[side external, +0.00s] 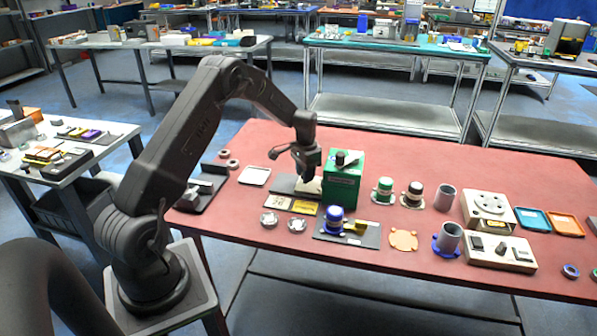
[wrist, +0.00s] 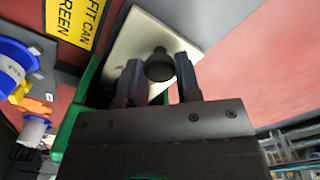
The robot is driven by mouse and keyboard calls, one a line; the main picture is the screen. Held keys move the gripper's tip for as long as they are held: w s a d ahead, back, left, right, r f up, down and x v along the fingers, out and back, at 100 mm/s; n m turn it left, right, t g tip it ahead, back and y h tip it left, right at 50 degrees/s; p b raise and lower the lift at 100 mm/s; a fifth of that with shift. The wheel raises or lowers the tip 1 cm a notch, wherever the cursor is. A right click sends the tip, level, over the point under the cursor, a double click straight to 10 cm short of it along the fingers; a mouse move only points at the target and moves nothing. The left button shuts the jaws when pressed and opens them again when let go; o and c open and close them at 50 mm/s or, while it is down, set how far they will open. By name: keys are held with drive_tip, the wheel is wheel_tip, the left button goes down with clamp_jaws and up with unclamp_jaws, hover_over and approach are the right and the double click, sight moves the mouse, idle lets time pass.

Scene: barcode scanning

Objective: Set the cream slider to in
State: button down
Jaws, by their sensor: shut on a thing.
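The cream slider (side external: 312,187) is a flat pale plate beside the green housing (side external: 342,182), on its left side in the side external view. In the wrist view the cream plate (wrist: 135,38) carries a round black knob (wrist: 160,68). My gripper (side external: 303,178) is low over the slider. In the wrist view my gripper (wrist: 158,65) has one finger on each side of the knob and is shut on it. Part of the plate and most of the green housing (wrist: 75,125) are hidden behind the gripper there.
A yellow label plate (side external: 304,207) lies in front of the slider. Green and black capped parts (side external: 384,186), grey cups (side external: 445,197) and cream panels (side external: 500,252) stand to the right. The red table (side external: 225,220) is bare at its front left.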

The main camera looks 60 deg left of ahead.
drive_tip(key=c, duration=0.8)
unclamp_jaws()
drive_tip(key=shift+r, duration=0.1)
wheel_tip(320, 180, up, 14)
drive_tip(key=shift+f, duration=0.1)
